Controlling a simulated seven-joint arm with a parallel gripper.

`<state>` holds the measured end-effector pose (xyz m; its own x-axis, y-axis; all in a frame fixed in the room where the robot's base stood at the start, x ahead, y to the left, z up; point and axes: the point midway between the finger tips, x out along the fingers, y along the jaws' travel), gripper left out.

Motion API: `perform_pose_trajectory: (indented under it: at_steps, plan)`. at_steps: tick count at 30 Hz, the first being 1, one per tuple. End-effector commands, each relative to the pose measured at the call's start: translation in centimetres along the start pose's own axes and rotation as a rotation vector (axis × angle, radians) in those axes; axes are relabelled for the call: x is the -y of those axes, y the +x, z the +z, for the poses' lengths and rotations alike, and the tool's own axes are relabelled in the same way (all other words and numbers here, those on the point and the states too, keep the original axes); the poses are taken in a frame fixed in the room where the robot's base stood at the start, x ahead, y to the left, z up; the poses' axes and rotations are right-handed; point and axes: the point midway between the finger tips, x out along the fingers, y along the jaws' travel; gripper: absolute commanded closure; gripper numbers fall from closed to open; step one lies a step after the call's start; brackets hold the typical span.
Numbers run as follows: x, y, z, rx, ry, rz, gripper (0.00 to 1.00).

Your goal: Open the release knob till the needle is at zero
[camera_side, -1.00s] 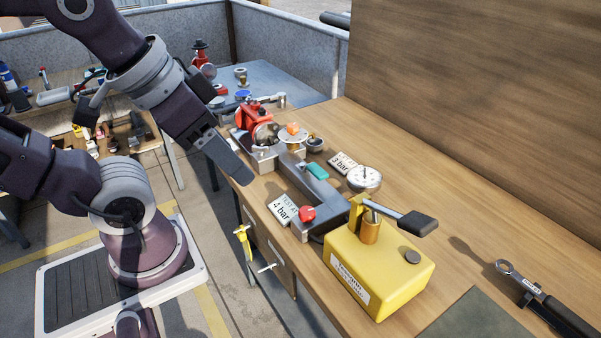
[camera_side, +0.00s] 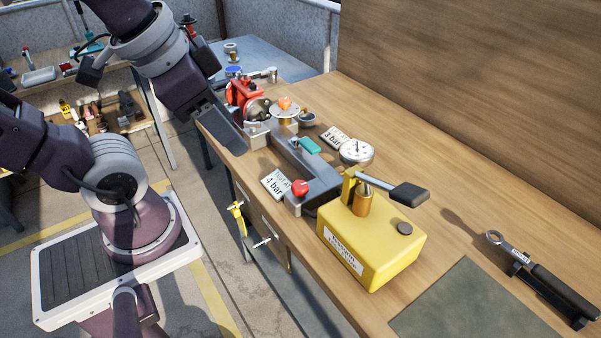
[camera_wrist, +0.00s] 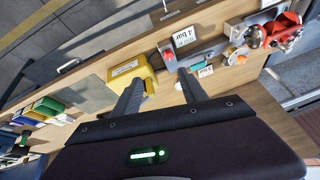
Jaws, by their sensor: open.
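A red knob (camera_side: 300,187) sits on the near end of a grey block, beside the yellow hand pump (camera_side: 371,243). It shows small in the wrist view (camera_wrist: 168,56). A round white-faced gauge (camera_side: 356,151) stands behind the pump; its needle is too small to read. The pump has a black-ended lever (camera_side: 410,193) and a dark cap (camera_side: 404,228). My gripper (camera_wrist: 160,76) is open and empty, with both fingers apart in the wrist view. In the side view it hangs left of the grey block, clear of the knob.
A "4 bar" card (camera_side: 276,184) lies left of the knob, and a "3 bar" card (camera_side: 334,138) lies near the gauge. A red valve (camera_side: 243,93) and an orange knob (camera_side: 284,103) stand farther back. A wrench (camera_side: 536,275) rests at right. A wooden wall bounds the back.

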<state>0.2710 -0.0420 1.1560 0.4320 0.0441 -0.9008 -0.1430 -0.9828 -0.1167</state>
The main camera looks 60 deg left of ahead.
Motion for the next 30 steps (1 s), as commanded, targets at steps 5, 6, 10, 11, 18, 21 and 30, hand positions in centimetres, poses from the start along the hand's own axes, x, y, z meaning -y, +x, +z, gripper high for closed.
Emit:
perform_pose_trajectory:
  at_steps: [5,6,10,11,18,21,30]
  plan:
    - [2.5,6.3,-4.4,0.249,0.810,0.044,0.50]
    - [3.0,8.2,-5.1,0.284,1.008,0.103,0.50]
    - [3.7,13.8,-6.6,0.282,1.538,0.323,0.50]
    - [3.8,14.8,-6.8,0.264,1.627,0.366,0.50]
    - [3.8,18.2,-7.2,0.162,1.928,0.504,0.50]
    - [3.6,18.9,-6.8,0.163,1.930,0.506,0.50]
    - [3.2,22.0,-5.3,0.164,1.928,0.507,0.50]
